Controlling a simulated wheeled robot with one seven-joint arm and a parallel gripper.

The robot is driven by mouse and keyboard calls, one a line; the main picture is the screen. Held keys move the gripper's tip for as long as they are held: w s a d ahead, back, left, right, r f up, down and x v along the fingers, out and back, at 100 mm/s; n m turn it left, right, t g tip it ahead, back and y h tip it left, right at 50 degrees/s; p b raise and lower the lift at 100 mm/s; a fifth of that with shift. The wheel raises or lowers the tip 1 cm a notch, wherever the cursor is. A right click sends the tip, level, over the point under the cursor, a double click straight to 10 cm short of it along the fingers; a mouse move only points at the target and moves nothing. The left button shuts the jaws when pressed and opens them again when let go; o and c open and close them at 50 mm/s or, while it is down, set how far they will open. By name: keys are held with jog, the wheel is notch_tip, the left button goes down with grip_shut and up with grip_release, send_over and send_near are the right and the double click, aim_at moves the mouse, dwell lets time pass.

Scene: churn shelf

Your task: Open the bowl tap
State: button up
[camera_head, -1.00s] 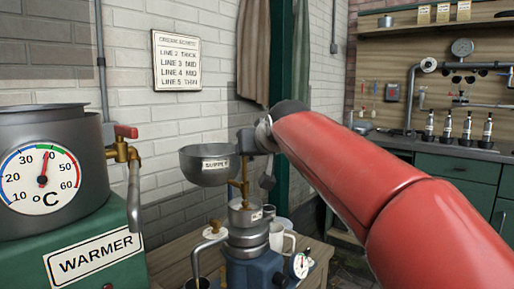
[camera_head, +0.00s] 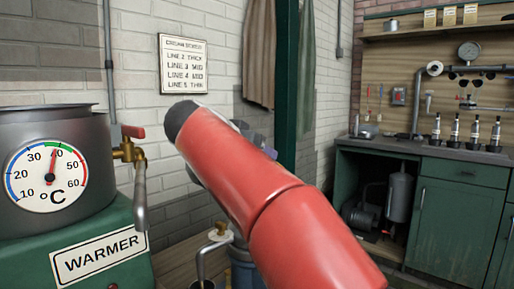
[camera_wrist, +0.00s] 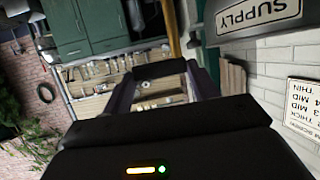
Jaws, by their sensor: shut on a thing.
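The supply bowl (camera_wrist: 258,18) shows as a grey rim with a SUPPLY label at the top right of the upside-down wrist view. Beside it runs a brass pipe (camera_wrist: 173,30), which ends behind a dark bar (camera_wrist: 160,70). My gripper (camera_wrist: 158,84) is shut on this bar, which seems to be the handle of the bowl tap. The fingers stand on both sides of it. How far the tap is turned cannot be told. In the head view my red arm hides the bowl, the tap and most of the gripper.
A green warmer (camera_head: 95,225) with a dial and a red-handled tap (camera_head: 133,131) stands at the left. Green cabinets (camera_head: 455,215) and several bottles stand at the back right.

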jog(key=shift+a+f+m+g+h+p, duration=0.1)
jog(key=shift+a+m+g+h+p, duration=0.15)
jog(key=shift+m+g+h+p, duration=0.45)
jog(key=shift+s+f+m, duration=0.1)
jog(key=shift+m, duration=0.2)
jog(key=o, duration=1)
jog(key=shift+d+b, duration=0.1)
jog(key=shift+b, duration=0.25)
